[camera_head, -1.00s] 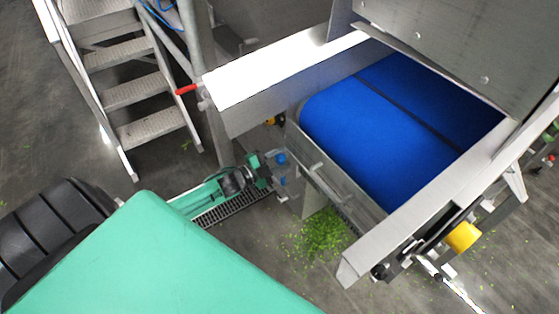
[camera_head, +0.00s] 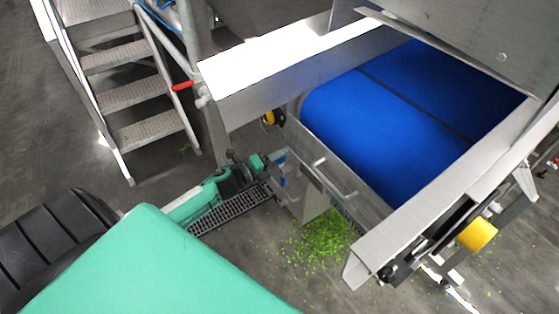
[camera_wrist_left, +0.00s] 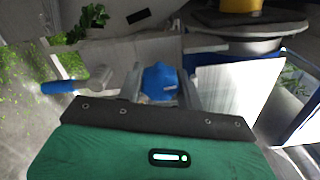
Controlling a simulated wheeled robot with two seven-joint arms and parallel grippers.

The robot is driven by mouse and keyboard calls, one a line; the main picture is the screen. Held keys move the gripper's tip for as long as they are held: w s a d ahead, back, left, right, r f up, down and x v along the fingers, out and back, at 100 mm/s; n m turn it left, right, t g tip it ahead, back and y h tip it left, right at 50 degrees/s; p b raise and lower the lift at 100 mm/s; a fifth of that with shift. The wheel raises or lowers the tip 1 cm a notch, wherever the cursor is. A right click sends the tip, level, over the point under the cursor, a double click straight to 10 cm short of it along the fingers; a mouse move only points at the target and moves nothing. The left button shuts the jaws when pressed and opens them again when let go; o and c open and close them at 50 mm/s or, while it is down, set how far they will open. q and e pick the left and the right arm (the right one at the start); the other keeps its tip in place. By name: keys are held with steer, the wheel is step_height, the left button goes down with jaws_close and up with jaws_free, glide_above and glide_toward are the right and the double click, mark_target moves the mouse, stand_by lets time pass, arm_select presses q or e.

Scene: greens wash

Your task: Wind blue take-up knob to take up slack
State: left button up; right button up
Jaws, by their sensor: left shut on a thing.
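The blue take-up knob (camera_wrist_left: 160,82) sits between the two finger pads of my left gripper (camera_wrist_left: 161,88) in the wrist view, with a pad on each side touching it. In the head view my left gripper (camera_head: 276,162) reaches the side of the conveyor frame, below the left end of the blue belt (camera_head: 385,115). There the fingers mostly cover the knob, and only small blue patches show. The left gripper is shut on the knob. My right gripper is not in view.
A blue-handled lever (camera_wrist_left: 60,87) stands left of the knob in the wrist view. Green leaf scraps (camera_head: 325,238) lie on the floor below the conveyor. Metal steps (camera_head: 130,90) stand at the left. A yellow part (camera_head: 477,234) is at the lower right.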

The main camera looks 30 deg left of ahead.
arm_select(q)
steer(key=shift+f+m, duration=0.15)
steer(key=shift+m, duration=0.35)
steer(key=shift+b, duration=0.35)
steer(key=shift+m, duration=0.3)
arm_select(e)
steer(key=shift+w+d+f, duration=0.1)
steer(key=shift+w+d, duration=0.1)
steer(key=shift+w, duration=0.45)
